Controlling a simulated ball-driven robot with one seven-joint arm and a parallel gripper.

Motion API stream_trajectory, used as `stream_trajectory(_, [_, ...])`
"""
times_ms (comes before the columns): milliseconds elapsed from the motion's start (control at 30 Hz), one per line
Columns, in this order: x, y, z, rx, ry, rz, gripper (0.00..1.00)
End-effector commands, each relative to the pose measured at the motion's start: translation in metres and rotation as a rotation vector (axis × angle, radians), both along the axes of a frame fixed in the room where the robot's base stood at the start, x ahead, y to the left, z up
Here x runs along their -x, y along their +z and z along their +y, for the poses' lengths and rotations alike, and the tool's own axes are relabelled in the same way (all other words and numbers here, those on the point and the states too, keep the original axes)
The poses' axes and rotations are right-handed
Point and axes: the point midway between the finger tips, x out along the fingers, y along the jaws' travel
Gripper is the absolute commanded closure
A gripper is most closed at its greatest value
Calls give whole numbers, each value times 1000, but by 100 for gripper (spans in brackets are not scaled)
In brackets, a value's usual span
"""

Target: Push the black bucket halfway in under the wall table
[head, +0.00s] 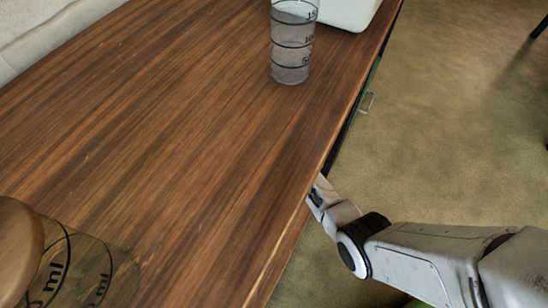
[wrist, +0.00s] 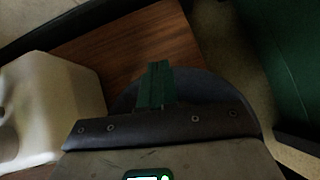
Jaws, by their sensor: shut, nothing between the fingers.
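The wall table's wooden top (head: 180,110) fills the left and middle of the head view. My gripper is hidden under or behind its right edge in that view; only the arm's end shows there. In the wrist view my gripper (wrist: 156,68) is shut and empty, its green fingers together. Right behind the fingers is a dark, rounded shape (wrist: 206,88), apparently the black bucket, partly covered by my gripper. I cannot tell whether the fingers touch it. The bucket does not show in the head view.
A marked clear cylinder (head: 291,45) and a white container (head: 348,10) stand on the tabletop. A wooden-lidded glass jar (head: 75,270) is near left. A white jug (wrist: 55,105) and a dark green surface (wrist: 280,50) flank my gripper. Floor (head: 450,130) right is mostly clear.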

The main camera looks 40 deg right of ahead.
Motion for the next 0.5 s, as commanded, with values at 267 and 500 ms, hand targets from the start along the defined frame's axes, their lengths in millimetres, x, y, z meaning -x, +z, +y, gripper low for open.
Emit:
stream_trajectory(267, [-10,0,1,1,0,-1,100])
stream_trajectory(500, [-9,-1,1,0,0,1,100])
